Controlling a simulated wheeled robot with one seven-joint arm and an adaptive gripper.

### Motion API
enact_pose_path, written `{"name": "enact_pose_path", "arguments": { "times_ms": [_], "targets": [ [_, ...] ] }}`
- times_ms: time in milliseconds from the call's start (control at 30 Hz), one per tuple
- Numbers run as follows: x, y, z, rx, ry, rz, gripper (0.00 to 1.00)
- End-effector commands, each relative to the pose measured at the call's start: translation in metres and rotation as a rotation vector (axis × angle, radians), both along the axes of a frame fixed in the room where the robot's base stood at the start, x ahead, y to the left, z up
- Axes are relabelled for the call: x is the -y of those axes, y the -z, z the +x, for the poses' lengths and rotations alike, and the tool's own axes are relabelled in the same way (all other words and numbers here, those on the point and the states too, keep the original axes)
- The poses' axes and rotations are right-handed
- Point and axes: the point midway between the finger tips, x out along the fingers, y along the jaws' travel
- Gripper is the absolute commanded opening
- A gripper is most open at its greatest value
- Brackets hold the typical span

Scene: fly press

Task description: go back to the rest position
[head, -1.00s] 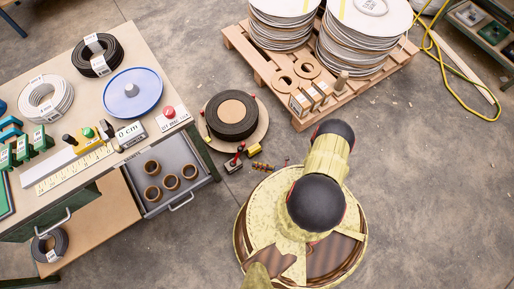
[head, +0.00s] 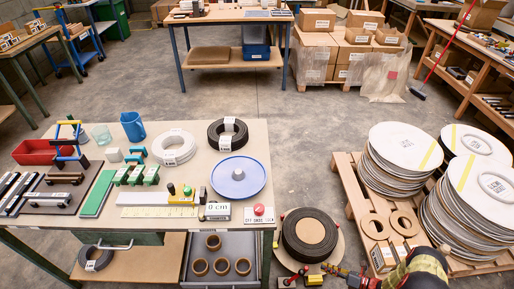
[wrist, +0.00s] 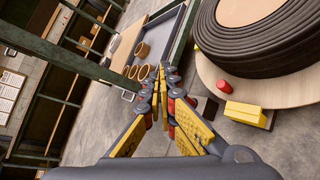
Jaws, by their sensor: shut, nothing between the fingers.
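My gripper (wrist: 164,76) shows in the wrist view, its yellow and grey fingers shut together with nothing between them. It is apart from the things beyond it. My arm comes in at the lower right corner and is partly cut off. The wrist view shows the black coil (wrist: 265,40) large at upper right, with a yellow block (wrist: 247,114) and a red knob (wrist: 224,86) near the disc's edge.
A workbench (head: 268,138) stands at left, with a blue round plate (head: 238,176) and an open grey drawer (head: 219,244) holding several brown rings. A pallet (head: 349,184) with stacked white reels is at right. Bare floor (head: 310,135) lies behind the bench.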

Motion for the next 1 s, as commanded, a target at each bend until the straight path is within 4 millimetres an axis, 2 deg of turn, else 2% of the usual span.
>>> {"name": "enact_pose_path", "arguments": {
  "times_ms": [33,200,500,733,1000],
  "targets": [
    [0.006,-0.026,0.014,0.033,-0.054,-0.044,0.00],
    [0.013,-0.101,0.046,0.136,-0.230,-0.176,0.00],
    [0.005,-0.239,0.083,0.327,-0.540,-0.402,0.00],
    [-0.016,-0.345,0.091,0.482,-0.777,-0.570,0.00],
    [-0.050,-0.461,0.078,0.668,-1.051,-0.763,0.00]
  ]
}}
